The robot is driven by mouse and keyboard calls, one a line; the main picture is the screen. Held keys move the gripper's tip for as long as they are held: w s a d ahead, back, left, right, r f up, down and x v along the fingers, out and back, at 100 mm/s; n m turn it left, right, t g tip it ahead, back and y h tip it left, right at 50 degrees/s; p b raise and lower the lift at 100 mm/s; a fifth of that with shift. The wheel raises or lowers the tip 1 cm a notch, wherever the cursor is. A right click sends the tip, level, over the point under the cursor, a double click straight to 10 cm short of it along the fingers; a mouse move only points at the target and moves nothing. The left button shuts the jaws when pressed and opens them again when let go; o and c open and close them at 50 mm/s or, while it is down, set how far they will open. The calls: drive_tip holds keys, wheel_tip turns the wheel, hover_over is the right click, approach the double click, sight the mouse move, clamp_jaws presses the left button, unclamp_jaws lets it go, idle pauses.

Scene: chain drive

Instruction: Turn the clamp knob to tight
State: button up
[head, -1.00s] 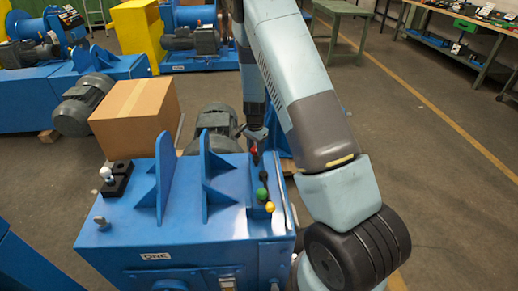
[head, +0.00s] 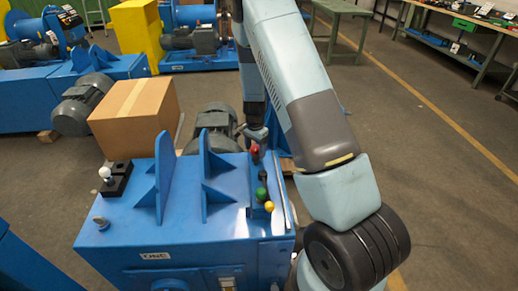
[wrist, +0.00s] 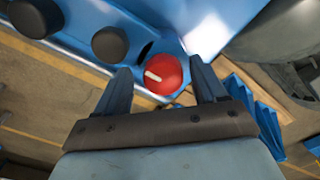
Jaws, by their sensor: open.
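A round red knob (wrist: 164,74) with a white pointer mark sits on the blue machine (wrist: 190,20). The frames do not confirm that it is the clamp knob. In the wrist view my gripper (wrist: 161,72) is open, with one finger on each side of the knob and visible gaps to it. In the head view the red knob (head: 254,151) is at the back right of the machine top (head: 225,228), just below my gripper (head: 256,138). How far down the fingers reach beside the knob is unclear.
Black knobs (wrist: 110,44) stand left of the red one in the wrist view. Green (head: 262,194) and yellow (head: 269,206) knobs lie nearer along the machine's right edge. Blue upright plates (head: 212,180) rise to the left. A cardboard box (head: 135,110) and grey motor (head: 216,120) stand behind.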

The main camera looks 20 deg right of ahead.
wheel_tip(320, 180, up, 14)
drive_tip(key=shift+f, duration=0.2)
idle(0.4)
wheel_tip(320, 180, up, 12)
drive_tip(key=r+n+t+y, duration=0.1)
drive_tip(key=n, duration=0.2)
hover_over(255, 148)
drive_tip(key=s, duration=0.7)
drive_tip(key=s+r+n+t, duration=0.1)
drive_tip(key=s+r+n, duration=0.2)
drive_tip(key=s+r, duration=0.5)
drive_tip(key=s+r+n+t, duration=0.1)
drive_tip(key=s+r, duration=0.3)
drive_tip(key=s, duration=0.6)
drive_tip(key=s+d+r+n+t+h, duration=0.1)
drive_tip(key=s+r+n+t, duration=0.1)
drive_tip(key=s, duration=0.7)
drive_tip(key=shift+s+d+r+n+t, duration=0.35)
drive_tip(key=shift+r+n, duration=0.5)
drive_tip(key=shift+n, duration=0.35)
